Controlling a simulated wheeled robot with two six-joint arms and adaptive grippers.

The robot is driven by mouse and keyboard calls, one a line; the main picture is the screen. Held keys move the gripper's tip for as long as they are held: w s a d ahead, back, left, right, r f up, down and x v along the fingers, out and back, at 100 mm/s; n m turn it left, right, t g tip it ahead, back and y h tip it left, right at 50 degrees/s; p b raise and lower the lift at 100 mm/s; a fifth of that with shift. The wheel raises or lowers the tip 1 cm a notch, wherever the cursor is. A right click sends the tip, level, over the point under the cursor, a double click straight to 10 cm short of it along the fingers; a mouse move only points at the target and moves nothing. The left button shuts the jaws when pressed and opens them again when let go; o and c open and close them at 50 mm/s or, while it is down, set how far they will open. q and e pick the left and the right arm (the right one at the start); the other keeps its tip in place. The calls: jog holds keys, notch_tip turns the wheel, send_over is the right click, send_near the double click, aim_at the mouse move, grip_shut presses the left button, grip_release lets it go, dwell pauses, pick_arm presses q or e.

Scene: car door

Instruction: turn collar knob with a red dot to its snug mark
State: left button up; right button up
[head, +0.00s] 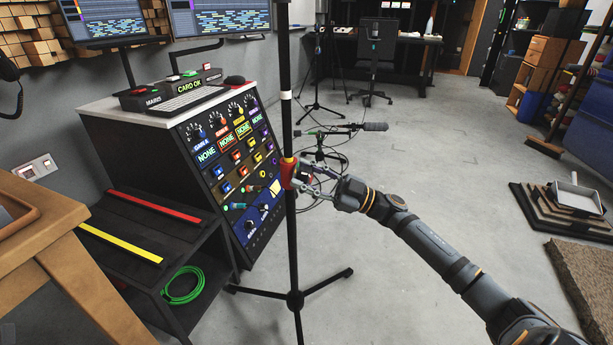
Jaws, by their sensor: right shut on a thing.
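A black stand (292,235) rises upright from tripod legs in the middle of the head view. A red collar (286,172) with a yellow band sits around its pole at about mid-height. My right gripper (301,174) reaches in from the right and is shut at the collar's right side, on the collar knob. The fingers hide most of the knob, and I cannot make out its red dot or the snug mark. My left gripper is not in view.
A control console (225,165) with knobs and labels stands close left of the pole. A low black shelf (190,235) with red and yellow strips and a green cable coil (182,286) is at lower left. A microphone (375,127) on a boom is behind.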

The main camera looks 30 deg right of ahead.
jog(key=o, duration=1.2)
jog(key=shift+s+d+f, duration=0.25)
jog(key=shift+d, duration=0.1)
jog(key=v, duration=0.6)
jog(key=shift+s+d, duration=0.2)
jog(key=shift+d, duration=0.05)
